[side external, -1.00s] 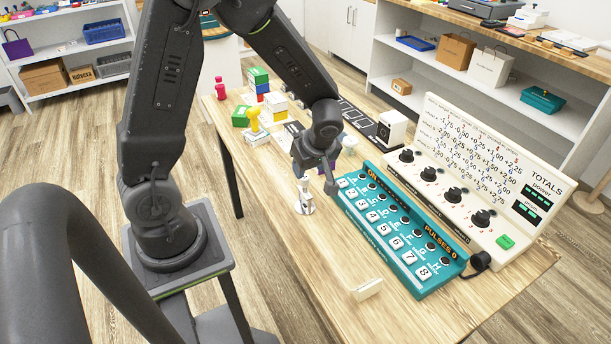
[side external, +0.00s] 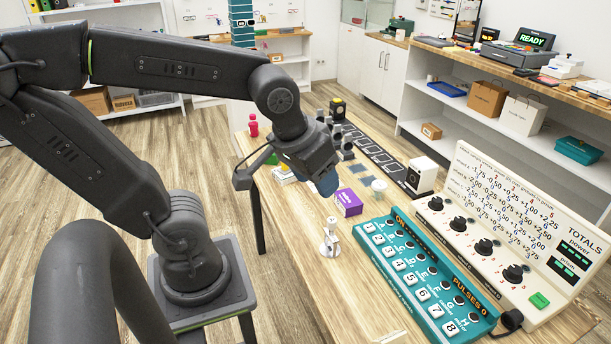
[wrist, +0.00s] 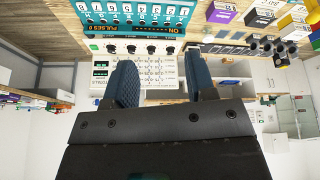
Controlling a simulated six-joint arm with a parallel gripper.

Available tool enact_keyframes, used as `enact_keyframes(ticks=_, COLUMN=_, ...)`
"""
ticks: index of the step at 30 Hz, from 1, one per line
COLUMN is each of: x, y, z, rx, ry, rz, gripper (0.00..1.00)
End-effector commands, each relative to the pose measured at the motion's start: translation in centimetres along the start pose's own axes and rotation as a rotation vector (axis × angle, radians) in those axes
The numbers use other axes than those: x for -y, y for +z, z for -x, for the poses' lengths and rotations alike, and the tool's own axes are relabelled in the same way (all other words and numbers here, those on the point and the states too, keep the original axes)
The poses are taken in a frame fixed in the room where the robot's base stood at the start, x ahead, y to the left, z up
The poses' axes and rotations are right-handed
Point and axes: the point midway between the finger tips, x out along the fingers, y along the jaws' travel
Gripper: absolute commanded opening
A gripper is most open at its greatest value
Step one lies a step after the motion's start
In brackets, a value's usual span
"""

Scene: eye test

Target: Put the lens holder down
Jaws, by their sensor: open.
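The lens holder appears to be the small white and silver piece (side external: 332,238) standing upright on the wooden table, left of the teal button panel (side external: 405,268). Nothing grips it. My gripper (side external: 326,180) is above the table, up and back from this piece and apart from it. In the wrist view the two dark blue fingers (wrist: 162,78) are spread with nothing between them. I cannot make out the piece in the wrist view.
A purple box (side external: 348,202) and a white round dish (side external: 379,186) stand behind the piece. A white speaker-like box (side external: 421,175) is behind the panel. The cream TOTALS console (side external: 500,235) stands to the right. The table left of the panel is mostly bare.

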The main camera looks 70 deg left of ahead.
Motion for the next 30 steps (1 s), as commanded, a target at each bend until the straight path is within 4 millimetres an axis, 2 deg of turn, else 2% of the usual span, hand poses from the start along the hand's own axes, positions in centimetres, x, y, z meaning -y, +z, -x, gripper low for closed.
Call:
enact_keyframes(ticks=3, x=-0.5, y=1.3, z=1.7, rx=-0.049, ry=0.057, rz=-0.162, gripper=0.51)
enact_keyframes(ticks=8, x=-0.8, y=2.0, z=2.5, rx=-0.078, ry=0.088, rz=-0.268, gripper=0.51)
enact_keyframes(ticks=30, x=-0.8, y=2.0, z=2.5, rx=-0.08, ry=0.089, rz=-0.279, gripper=0.51)
